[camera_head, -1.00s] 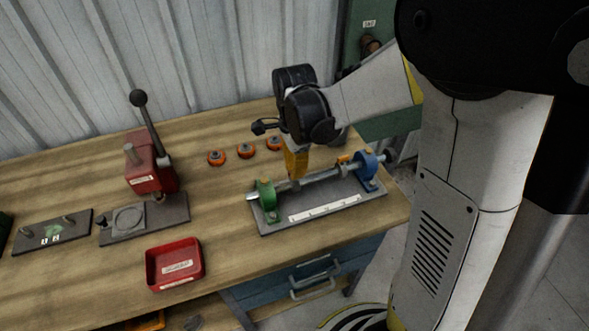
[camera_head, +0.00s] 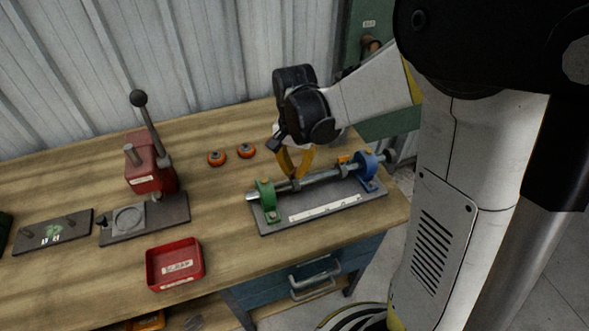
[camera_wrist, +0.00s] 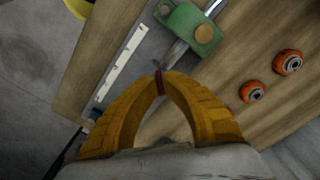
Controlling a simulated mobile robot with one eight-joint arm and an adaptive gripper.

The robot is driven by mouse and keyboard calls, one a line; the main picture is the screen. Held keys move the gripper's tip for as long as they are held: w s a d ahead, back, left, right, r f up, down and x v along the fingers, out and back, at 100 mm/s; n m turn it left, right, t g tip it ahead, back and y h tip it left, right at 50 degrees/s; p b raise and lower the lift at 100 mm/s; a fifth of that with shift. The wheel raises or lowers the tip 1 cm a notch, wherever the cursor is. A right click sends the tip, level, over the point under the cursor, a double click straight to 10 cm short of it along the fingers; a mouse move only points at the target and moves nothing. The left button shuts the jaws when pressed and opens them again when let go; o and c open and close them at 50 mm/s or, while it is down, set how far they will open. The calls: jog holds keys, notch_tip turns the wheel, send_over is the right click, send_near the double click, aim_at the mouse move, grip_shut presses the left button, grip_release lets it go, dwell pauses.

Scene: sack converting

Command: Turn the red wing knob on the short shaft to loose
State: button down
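My gripper (camera_head: 295,178) points down at a grey shaft (camera_head: 324,177) held between a green block (camera_head: 265,201) and a blue block (camera_head: 367,166). In the wrist view, the yellow fingers of my gripper (camera_wrist: 160,80) bow outward and come together at the tips. A small red piece, seemingly the red wing knob (camera_wrist: 159,86), shows between the tips, mostly covered by them. The shaft (camera_wrist: 177,52) and the green block (camera_wrist: 191,27) lie just beyond the tips. The knob is hidden in the head view, and its angle cannot be told.
A dark base plate (camera_head: 268,228) with a white label strip carries both blocks near the bench's right end. Orange round parts (camera_head: 246,150) lie behind it. A red tray (camera_head: 150,272) and a red lever press (camera_head: 150,172) stand to the left.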

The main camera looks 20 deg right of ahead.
aim_at(295, 171)
jog(key=n, duration=0.4)
jog(key=shift+n, duration=2.2)
jog(key=c, duration=1.6)
grip_release()
jog(key=shift+o, duration=0.2)
notch_tip(295, 171, up, 12)
